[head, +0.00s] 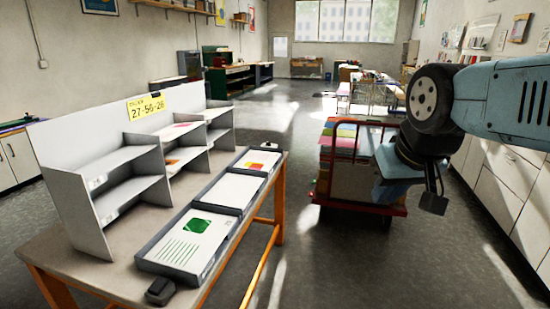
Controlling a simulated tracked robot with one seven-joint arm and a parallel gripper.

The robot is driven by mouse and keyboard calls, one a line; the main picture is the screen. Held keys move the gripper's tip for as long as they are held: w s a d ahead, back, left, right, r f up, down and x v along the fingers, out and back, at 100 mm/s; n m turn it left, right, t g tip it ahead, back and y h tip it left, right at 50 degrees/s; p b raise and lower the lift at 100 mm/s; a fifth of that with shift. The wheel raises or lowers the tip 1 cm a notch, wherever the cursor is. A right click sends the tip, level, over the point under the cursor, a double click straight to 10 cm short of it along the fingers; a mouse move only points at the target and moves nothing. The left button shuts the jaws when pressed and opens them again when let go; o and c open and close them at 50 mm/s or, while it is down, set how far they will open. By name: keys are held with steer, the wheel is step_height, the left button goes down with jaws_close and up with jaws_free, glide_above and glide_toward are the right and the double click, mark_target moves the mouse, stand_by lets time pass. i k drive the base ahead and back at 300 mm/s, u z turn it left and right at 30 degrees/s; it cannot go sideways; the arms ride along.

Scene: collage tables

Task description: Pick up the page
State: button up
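A white page with a green figure and green lines (182,240) lies flat in the front section of a grey tray at the table's front edge. Another page with a small print (257,162) lies in the tray's far section. The middle section holds a plain white sheet (230,190). Coloured pages (180,125) also lie in the grey shelf unit (105,175). Which page is meant cannot be told. My arm comes in from the right, apart from the table. A dark piece at its end (434,203) may be part of my gripper; its fingers cannot be made out.
The wooden table (60,250) has orange legs and a small black object (160,291) at its near corner. A yellow sign (146,105) reads 27-56-26. A red cart (360,203) with coloured stacks stands behind my arm. White cabinets line the right wall. The floor between is clear.

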mark_target(253, 160)
steer(key=z, duration=0.25)
steer(key=i, duration=2)
steer(key=u, duration=0.65)
steer(key=k, duration=0.75)
steer(key=u, duration=0.2)
steer(key=i, duration=0.8)
steer(key=z, duration=0.1)
